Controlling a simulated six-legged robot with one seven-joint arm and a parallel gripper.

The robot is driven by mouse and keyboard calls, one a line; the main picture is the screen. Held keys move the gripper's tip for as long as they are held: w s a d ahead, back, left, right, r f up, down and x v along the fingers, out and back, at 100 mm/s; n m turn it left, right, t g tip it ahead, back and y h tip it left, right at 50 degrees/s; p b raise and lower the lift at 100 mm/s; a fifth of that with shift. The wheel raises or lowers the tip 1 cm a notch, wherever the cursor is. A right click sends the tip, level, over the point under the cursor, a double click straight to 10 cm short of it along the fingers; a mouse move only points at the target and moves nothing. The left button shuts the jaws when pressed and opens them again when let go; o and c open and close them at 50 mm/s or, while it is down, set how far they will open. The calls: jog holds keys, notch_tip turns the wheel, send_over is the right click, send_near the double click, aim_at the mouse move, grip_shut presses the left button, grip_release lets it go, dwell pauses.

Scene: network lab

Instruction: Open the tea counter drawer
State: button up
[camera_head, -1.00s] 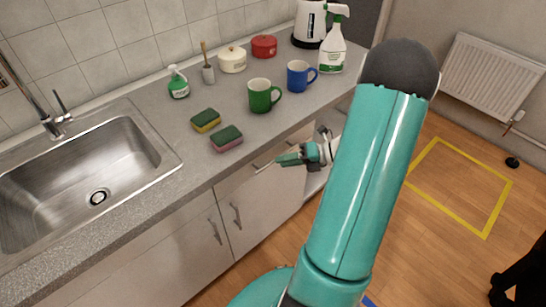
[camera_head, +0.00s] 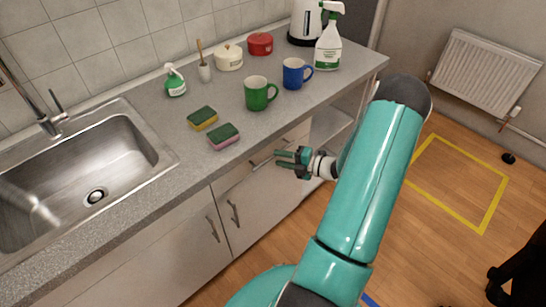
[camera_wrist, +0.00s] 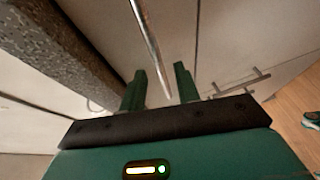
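The tea counter drawer (camera_head: 236,179) has a pale front just under the grey worktop, and it looks shut. Its metal bar handle (camera_head: 262,160) runs along the front. In the wrist view the handle (camera_wrist: 150,45) is a long silver bar whose near end lies between my fingers. My gripper (camera_head: 278,159) is at the right part of the handle, with its two green fingers apart. In the wrist view my gripper (camera_wrist: 159,78) is also open, and I cannot tell whether either finger touches the bar.
The worktop edge (camera_wrist: 70,45) is close on the left in the wrist view. Cabinet doors with handles (camera_head: 234,212) are below the drawer. Green mug (camera_head: 256,95), blue mug (camera_head: 293,75) and sponges (camera_head: 224,136) stand on the worktop. The floor at right is mostly clear.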

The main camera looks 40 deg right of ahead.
aim_at(273, 157)
jog(key=shift+x, duration=1.85)
jog(key=shift+c, duration=0.2)
grip_shut()
jog(key=shift+s, duration=0.15)
